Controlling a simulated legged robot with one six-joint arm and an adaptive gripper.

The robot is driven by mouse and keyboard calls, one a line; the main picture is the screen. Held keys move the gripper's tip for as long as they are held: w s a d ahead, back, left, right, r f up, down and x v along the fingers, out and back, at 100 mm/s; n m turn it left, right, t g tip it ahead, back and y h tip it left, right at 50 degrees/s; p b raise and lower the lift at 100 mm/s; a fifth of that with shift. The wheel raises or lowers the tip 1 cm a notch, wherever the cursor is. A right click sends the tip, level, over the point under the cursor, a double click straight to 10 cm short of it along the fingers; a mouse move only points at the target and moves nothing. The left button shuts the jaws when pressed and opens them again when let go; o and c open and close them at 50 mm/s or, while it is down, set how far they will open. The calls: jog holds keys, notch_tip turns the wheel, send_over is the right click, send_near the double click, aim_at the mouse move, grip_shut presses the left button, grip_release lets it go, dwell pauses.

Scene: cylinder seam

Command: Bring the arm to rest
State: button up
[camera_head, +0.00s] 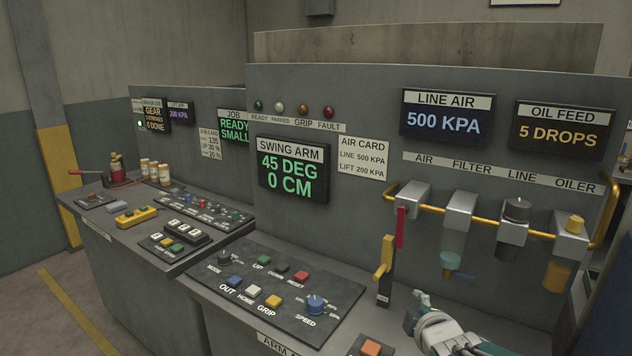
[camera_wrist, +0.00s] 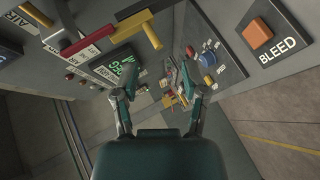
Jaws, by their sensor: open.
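The swing arm display (camera_head: 293,172) reads 45 DEG, 0 CM. Above it is a row of lamps labelled ready (camera_head: 259,104), parked (camera_head: 279,106), grip and fault; I cannot tell which are lit. The control panel (camera_head: 345,291) below has a blue OUT button (camera_head: 235,282), white HOME button (camera_head: 254,291), yellow GRIP button (camera_head: 273,301) and blue speed knob (camera_head: 315,304). My gripper (camera_head: 420,305) is right of this panel in the head view, partly cut off by the lower edge. In the wrist view my gripper (camera_wrist: 158,90) is open and empty, its fingers apart.
A yellow lever (camera_head: 384,262) and a red handle (camera_head: 400,227) stand near my gripper. An orange BLEED button (camera_wrist: 256,33) is at upper right in the wrist view. Filter and oiler units (camera_head: 460,225) hang on a yellow pipe. A second console (camera_head: 150,225) stands at left.

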jog(key=s+a+m+g, duration=0.2)
jog(key=s+m+g, duration=0.2)
jog(key=s+m, duration=0.3)
jog(key=s+a+m+g, duration=0.1)
jog(key=s+m+g, duration=0.3)
jog(key=s, duration=1.1)
jog(key=m, duration=0.3)
jog(key=shift+a+r+m, duration=0.4)
